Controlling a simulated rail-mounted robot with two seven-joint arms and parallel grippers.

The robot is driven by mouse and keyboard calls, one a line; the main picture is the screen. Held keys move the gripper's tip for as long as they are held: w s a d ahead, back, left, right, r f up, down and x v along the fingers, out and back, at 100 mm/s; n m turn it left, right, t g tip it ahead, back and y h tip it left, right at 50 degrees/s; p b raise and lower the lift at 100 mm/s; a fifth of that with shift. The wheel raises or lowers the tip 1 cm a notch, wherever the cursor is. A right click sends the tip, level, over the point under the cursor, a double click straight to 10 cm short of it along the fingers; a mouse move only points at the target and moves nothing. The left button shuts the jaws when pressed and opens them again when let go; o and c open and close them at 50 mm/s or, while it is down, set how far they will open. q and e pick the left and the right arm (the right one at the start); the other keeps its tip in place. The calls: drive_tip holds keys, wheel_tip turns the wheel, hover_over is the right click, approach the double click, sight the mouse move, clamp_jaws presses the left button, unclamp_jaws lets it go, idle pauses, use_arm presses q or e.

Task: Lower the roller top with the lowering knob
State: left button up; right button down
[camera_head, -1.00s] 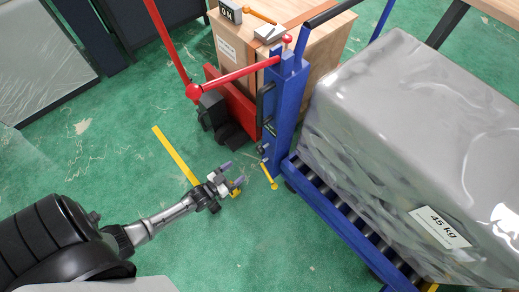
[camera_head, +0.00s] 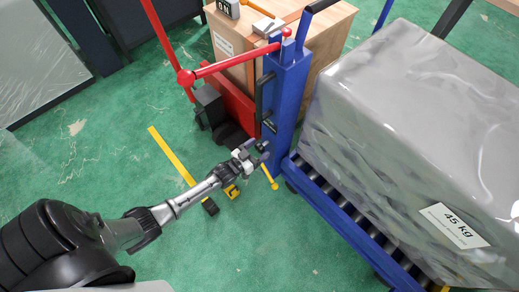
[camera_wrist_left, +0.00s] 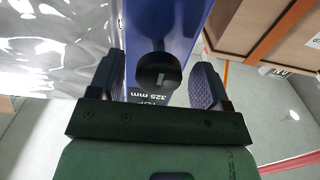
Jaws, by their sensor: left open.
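The blue lift cart has a post (camera_head: 287,95) and a roller top (camera_head: 340,213), which carries a grey wrapped load (camera_head: 405,130) labelled 45 kg. A round black knob (camera_wrist_left: 158,71) on the post face shows in the left wrist view, above a label reading 325 mm. My left gripper (camera_head: 257,151) is open at the lower post. In the left wrist view its two fingers (camera_wrist_left: 157,80) stand on either side of the knob, with visible gaps; I cannot tell whether they reach past its face. My right gripper is not in view.
A black handle (camera_head: 266,97) is on the post's side.

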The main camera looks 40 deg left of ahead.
use_arm(q)
drive_tip(key=shift+w+d, duration=0.1)
drive_tip(key=shift+w, duration=0.35)
drive_tip(key=shift+c, duration=0.2)
drive_tip(key=c, duration=0.9)
drive_tip(key=shift+o, duration=0.2)
